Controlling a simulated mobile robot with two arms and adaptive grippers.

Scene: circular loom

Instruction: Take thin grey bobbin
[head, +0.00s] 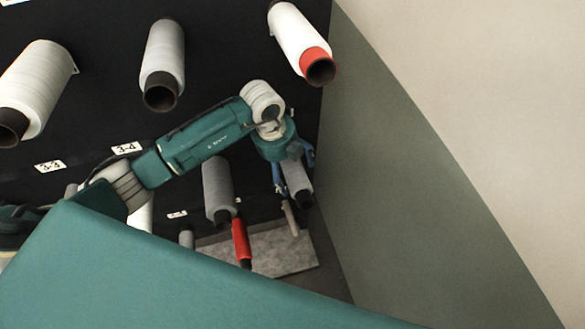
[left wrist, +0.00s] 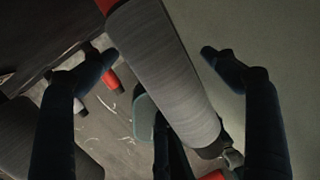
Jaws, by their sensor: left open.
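A grey bobbin (head: 297,177) with a dark core end sits low on the dark rack near the right wall. My left gripper (head: 291,170) is open at this bobbin, with blue fingers on either side of it. In the left wrist view the grey bobbin (left wrist: 165,70) runs diagonally between the open fingers of my left gripper (left wrist: 155,57). My right gripper is not in view.
Another grey bobbin (head: 217,187) and a red one (head: 241,243) are left of the gripper. White bobbins (head: 163,60) stick out above, one with a red end (head: 315,60). A plain wall (head: 385,190) stands close on the right.

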